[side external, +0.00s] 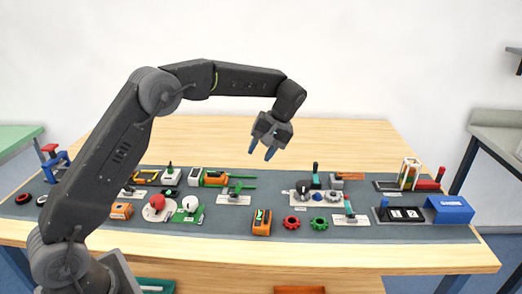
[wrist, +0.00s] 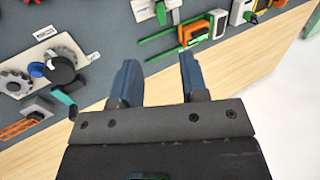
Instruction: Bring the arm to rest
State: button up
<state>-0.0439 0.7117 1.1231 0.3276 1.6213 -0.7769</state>
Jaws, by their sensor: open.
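My gripper (side external: 261,151) hangs in the air above the back part of the work table, with its blue fingertips pointing down. It is open and empty, with a clear gap between the two fingers. The fingers (wrist: 158,78) also show in the wrist view, apart, with only mat and table below them. My arm is bent, rising from the lower left and reaching right, and touches nothing that I can see.
The wooden table (side external: 330,133) carries a grey mat (side external: 275,200) with many small devices. Beneath the gripper are green rods (side external: 240,180) and a white plate with dark knobs (side external: 305,195). A blue box (side external: 450,209) stands at the right. The table's back strip is bare.

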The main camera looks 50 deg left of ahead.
jog(key=s+d+r+m+t+h, duration=0.2)
jog(key=s+d+r+m+t, duration=0.2)
jog(key=s+r, duration=0.7)
jog(key=s+d+f+m+t, duration=0.1)
jog(key=s+d+m+t, duration=0.1)
jog(key=s, duration=0.7)
jog(key=s+d+f+m+t+h, duration=0.1)
jog(key=s+d+f+m+t, duration=0.1)
jog(key=s, duration=0.6)
jog(key=shift+s+f+m+t+h, duration=0.3)
jog(key=shift+s+m+t, duration=0.1)
jog(key=shift+m+t, duration=0.15)
